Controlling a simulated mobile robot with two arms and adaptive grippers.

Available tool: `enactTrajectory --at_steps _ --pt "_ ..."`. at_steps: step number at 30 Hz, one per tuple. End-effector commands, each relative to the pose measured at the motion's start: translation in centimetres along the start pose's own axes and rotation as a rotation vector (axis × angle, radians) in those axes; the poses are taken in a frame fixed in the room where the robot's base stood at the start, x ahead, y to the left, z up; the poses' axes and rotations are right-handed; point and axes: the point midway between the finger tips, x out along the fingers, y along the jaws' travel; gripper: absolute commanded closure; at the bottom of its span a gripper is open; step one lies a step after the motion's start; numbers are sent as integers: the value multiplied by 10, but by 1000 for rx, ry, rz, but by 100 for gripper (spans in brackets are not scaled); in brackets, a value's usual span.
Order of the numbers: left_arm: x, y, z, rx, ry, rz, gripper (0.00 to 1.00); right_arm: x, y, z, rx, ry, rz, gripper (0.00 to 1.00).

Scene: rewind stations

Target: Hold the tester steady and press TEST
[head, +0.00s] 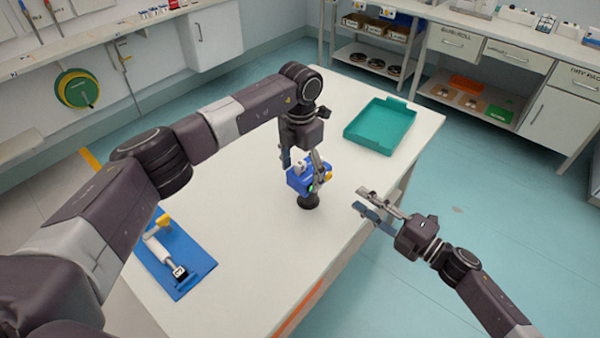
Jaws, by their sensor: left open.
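The tester is a small blue device (296,183) with yellow and green parts, on a round black stand (308,201) on the white table. My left gripper (303,164) points down over it from behind, with its fingers apart on either side of its upper part. I cannot tell whether they touch it. The TEST button cannot be made out at this size. My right gripper (357,199) is to the right of the tester, apart from it, near the table's right edge. Its fingers point left towards the tester and hold nothing visible; their gap is unclear.
A teal tray (381,126) lies at the back right of the white table (250,250). A blue mat (187,283) with a white and yellow tool (160,243) lies at the left. The table's middle front is clear. Shelves and drawers (487,50) stand beyond.

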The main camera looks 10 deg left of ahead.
Motion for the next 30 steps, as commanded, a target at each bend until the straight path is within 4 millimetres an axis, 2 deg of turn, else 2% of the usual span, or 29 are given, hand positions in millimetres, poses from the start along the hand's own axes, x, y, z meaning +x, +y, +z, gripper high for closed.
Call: enactTrajectory --at_steps 3,16,21,29,30 --pt "12 1 -5 -8 19 4 28 0 0 0 0 0 0 71" --pt "71 1 -5 -8 16 2 28 0 0 0 0 0 0 71" --pt "80 1 -5 -6 14 3 28 0 0 0 0 0 0 71" --pt "81 2 -5 -6 13 3 28 0 0 0 0 0 0 71" --pt "81 2 -5 -6 13 3 32 0 0 0 0 0 0 71"
